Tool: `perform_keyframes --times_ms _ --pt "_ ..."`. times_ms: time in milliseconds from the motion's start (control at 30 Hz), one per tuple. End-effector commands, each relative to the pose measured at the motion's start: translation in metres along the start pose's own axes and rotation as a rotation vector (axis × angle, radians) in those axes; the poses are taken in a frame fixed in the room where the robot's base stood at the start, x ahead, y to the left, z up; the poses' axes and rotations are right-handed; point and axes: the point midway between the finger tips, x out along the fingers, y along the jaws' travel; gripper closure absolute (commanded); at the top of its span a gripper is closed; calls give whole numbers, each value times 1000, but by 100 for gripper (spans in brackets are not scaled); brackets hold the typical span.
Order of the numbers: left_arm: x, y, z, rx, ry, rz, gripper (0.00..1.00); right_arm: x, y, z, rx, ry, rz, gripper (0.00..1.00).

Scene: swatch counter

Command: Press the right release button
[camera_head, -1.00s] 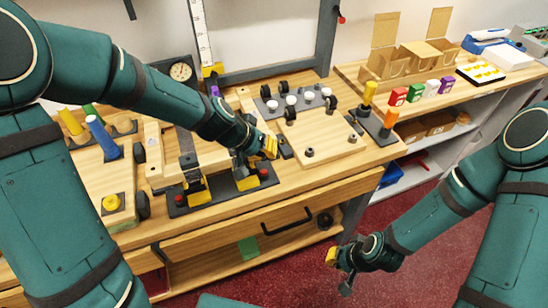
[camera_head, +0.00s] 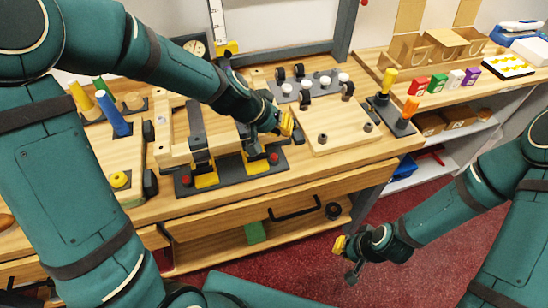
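The right release button (camera_head: 273,157) is a small red cap on the right end of a dark base plate (camera_head: 228,181) near the bench's front edge. A matching red button (camera_head: 186,180) sits at the plate's left end. Yellow-and-black mechanisms (camera_head: 204,177) stand on the plate between them. My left gripper (camera_head: 272,130) is just behind and above the right button; they look apart in the picture. One yellow fingertip shows, and its opening is hidden by the hand. My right gripper (camera_head: 346,259) hangs over the red floor, its fingers spread and empty.
A blue peg (camera_head: 114,114) and a yellow knob (camera_head: 119,180) stand at left.

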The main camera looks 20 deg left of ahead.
Motion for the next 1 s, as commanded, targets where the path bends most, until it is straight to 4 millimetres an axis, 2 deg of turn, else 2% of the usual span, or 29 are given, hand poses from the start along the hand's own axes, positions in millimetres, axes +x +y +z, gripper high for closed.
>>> perform_keyframes --times_ms 33,300,500,1000 --pt "9 -5 5 0 -1 0 100 9 3 2 -1 -2 0 100" --pt "38 -21 21 -2 -1 0 100 37 14 2 -4 3 0 100" --pt "52 -28 28 1 0 0 100 56 21 -1 -6 13 0 100" --pt "54 -29 29 0 0 0 100 58 22 -2 -6 17 0 100"
